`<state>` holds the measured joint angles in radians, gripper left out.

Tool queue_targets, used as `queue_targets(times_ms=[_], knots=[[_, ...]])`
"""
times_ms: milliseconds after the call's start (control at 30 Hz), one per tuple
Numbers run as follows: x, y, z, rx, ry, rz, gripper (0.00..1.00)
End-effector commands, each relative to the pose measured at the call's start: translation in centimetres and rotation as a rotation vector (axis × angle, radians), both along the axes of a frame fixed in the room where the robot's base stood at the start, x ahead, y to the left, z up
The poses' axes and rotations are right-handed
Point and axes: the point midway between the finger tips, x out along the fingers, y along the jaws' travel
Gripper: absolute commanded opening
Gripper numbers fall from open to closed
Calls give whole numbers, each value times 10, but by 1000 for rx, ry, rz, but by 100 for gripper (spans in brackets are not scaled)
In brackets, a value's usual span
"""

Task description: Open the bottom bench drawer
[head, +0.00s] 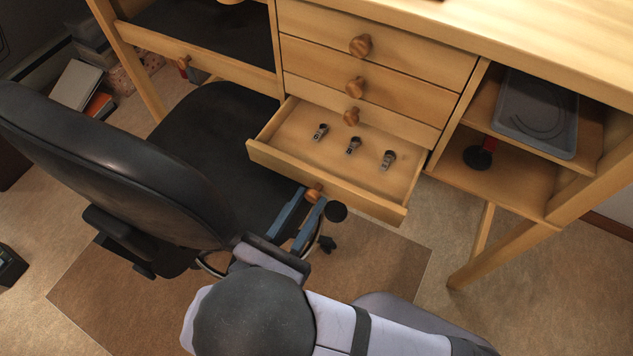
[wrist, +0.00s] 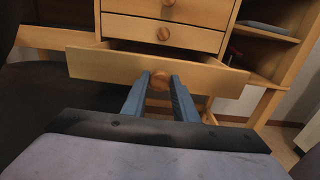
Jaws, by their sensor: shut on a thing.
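The wooden bench (head: 480,25) has a stack of drawers in its middle. The bottom drawer (head: 375,202) is pulled well out, and several small metal parts lie on its floor, among them one at the right (head: 388,160). My gripper (head: 314,195) is at the front of this drawer, with its blue fingers closed on the round wooden knob (head: 313,192). In the wrist view the knob (wrist: 160,80) sits between the two fingertips (wrist: 160,82), and the drawer front (wrist: 215,82) spans the view behind it. The drawers above, with their own knobs (head: 356,86), are shut.
A black office chair (head: 110,150) stands close at the left of the open drawer and my gripper. Open shelves at the right hold a grey tray (head: 535,118) and a red and black item (head: 482,153). A brown mat (head: 395,255) covers the floor below.

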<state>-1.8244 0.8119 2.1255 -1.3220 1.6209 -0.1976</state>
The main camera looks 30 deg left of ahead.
Motion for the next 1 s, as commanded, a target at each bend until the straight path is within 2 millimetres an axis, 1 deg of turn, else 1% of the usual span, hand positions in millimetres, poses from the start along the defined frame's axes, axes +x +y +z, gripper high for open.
queue_targets(times_ms=[67, 300, 333, 400, 833, 1000], knots=[[-3, 1, 0, -1, 0, 4, 0], [-3, 0, 0, 0, 0, 2, 0], [-3, 0, 0, 0, 0, 2, 28], [-3, 0, 0, 0, 0, 2, 44], [-2, 0, 0, 0, -1, 0, 44], [5, 0, -1, 0, -1, -3, 44]])
